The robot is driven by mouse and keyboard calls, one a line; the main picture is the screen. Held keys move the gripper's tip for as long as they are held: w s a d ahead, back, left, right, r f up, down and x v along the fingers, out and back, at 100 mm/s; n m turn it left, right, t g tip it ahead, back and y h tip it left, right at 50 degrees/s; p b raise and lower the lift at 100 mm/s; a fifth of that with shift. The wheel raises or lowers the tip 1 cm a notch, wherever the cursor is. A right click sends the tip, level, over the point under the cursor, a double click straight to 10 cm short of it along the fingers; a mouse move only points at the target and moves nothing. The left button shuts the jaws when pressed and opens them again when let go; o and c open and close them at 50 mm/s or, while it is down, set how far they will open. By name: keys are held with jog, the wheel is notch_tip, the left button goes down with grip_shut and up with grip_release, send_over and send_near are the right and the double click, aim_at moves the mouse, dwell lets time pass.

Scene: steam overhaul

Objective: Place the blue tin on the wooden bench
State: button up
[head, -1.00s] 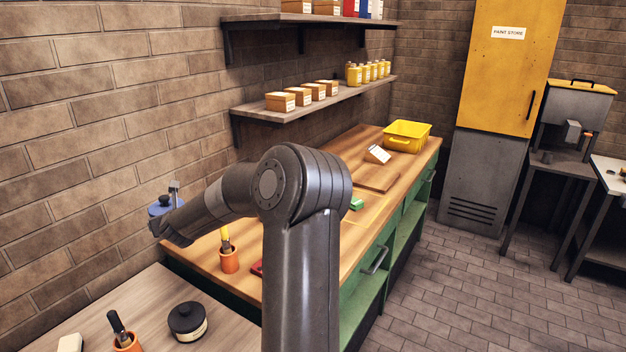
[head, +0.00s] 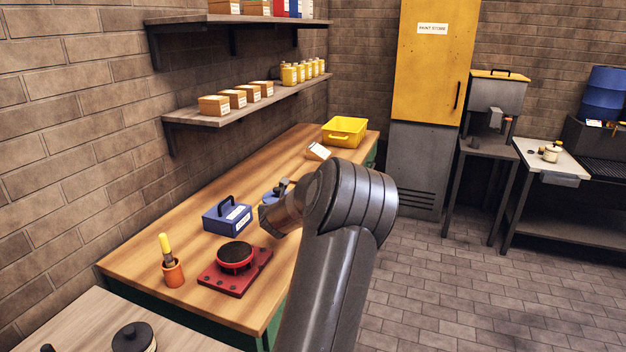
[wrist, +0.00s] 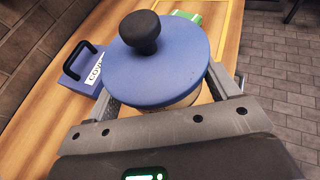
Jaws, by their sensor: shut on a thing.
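The blue tin (wrist: 155,65) has a wide blue lid with a black knob and a pale body below it. My gripper (wrist: 163,92) is shut on it, with one finger on each side under the lid. In the head view the tin (head: 272,197) shows only in part beside my wrist, over the wooden bench (head: 135,262). The bench has a long wooden top and a green base. My fingers are hidden there by my arm. I cannot tell whether the tin's base touches the bench top.
A blue box with a black handle (head: 227,217) stands just left of the tin. A red block with a black-topped disc (head: 235,270) and an orange cup (head: 173,273) are nearer. A yellow tray (head: 344,132) stands at the far end. Shelves (head: 240,100) hang above the bench's back.

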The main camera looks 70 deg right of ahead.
jog(key=s+d+f+m+g, duration=0.2)
jog(key=s+d, duration=0.2)
jog(key=s, duration=0.6)
send_over(284, 238)
jog(key=shift+h, duration=0.4)
notch_tip(284, 238, down, 7)
jog(key=shift+r, duration=0.1)
jog(key=shift+f, duration=2.05)
jog(key=shift+f, duration=0.1)
jog(key=o, duration=1.5)
jog(key=shift+f, duration=0.1)
jog(key=shift+r, duration=0.2)
jog(key=v, duration=1.2)
